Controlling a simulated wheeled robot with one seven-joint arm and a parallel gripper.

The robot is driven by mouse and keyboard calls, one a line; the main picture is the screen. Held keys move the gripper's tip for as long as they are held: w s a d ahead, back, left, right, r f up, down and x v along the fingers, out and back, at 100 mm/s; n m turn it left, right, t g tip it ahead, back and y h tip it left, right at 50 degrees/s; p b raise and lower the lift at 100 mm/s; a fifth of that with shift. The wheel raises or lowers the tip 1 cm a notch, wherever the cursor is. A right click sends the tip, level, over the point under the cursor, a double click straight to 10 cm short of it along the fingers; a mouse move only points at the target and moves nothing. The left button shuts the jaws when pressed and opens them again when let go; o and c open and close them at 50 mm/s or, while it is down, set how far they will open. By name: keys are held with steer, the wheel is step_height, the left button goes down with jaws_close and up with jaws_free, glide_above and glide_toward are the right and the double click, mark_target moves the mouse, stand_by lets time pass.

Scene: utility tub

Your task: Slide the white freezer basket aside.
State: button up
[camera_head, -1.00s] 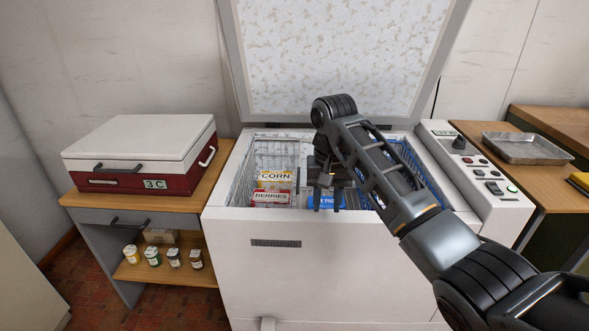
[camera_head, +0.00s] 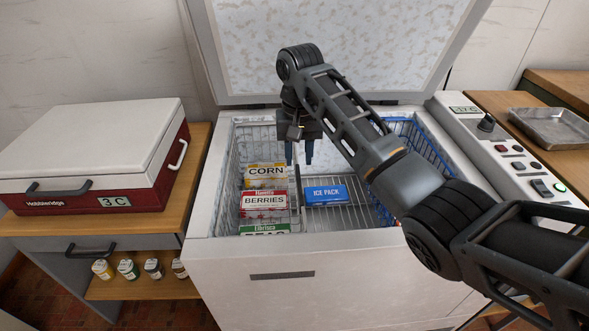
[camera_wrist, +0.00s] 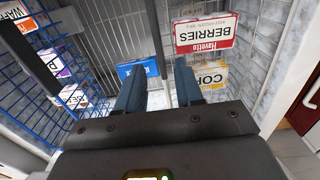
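The white wire freezer basket (camera_head: 239,150) sits in the left part of the open chest freezer (camera_head: 215,190). It holds boxes of corn (camera_head: 266,170), berries (camera_head: 264,200) and one green-labelled box (camera_head: 264,229). My gripper (camera_head: 298,160) points down near the basket's right side, towards the back. In the wrist view its two fingers (camera_wrist: 158,88) are apart, with nothing clearly held. A pale bar, seemingly the basket's rim, runs between them in that picture; I cannot tell whether they touch it. My arm hides part of the freezer's right side.
A blue ice pack (camera_head: 326,194) lies right of the white basket on a wire grid. A blue wire basket (camera_head: 428,150) with boxes in it, seen in the wrist view, fills the right side. The raised lid (camera_head: 340,40) stands behind. A red-and-white cooler (camera_head: 95,160) stands left.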

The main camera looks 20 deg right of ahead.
mark_target(299, 176)
step_height(299, 176, down, 7)
steer(key=shift+f, duration=0.1)
stand_by(0.3)
jaws_close()
stand_by(0.5)
